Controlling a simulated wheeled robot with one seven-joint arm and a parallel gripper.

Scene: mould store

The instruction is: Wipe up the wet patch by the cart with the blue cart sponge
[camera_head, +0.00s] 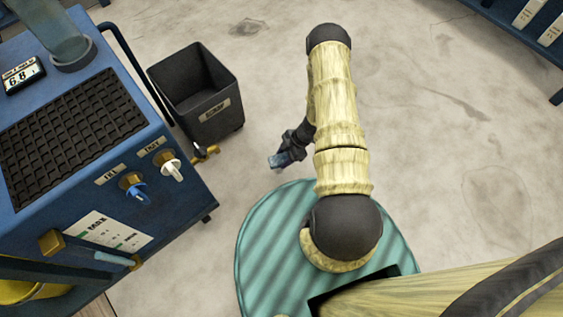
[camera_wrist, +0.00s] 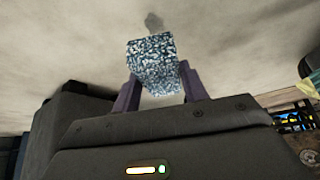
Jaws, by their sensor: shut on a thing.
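The blue cart sponge (camera_wrist: 155,70), a speckled blue and white block, is held between the two fingers of my gripper (camera_wrist: 160,88) in the wrist view. In the head view my gripper (camera_head: 283,157) is small and near the middle, with the blue sponge (camera_head: 275,161) at its tip. It is right of the blue cart (camera_head: 180,205), apart from it. A small dark patch (camera_head: 248,27) marks the floor at the top, beyond the bin. A dark patch (camera_wrist: 153,22) also shows past the sponge in the wrist view. I cannot tell whether either is the wet patch.
A black bin (camera_head: 207,108) stands against the cart's right side, left of my gripper. A brass tap (camera_head: 206,151) sticks out from the cart near the bin. A blue rack (camera_head: 515,30) stands at the upper right. The pale floor (camera_head: 430,130) between is open, with faint stains.

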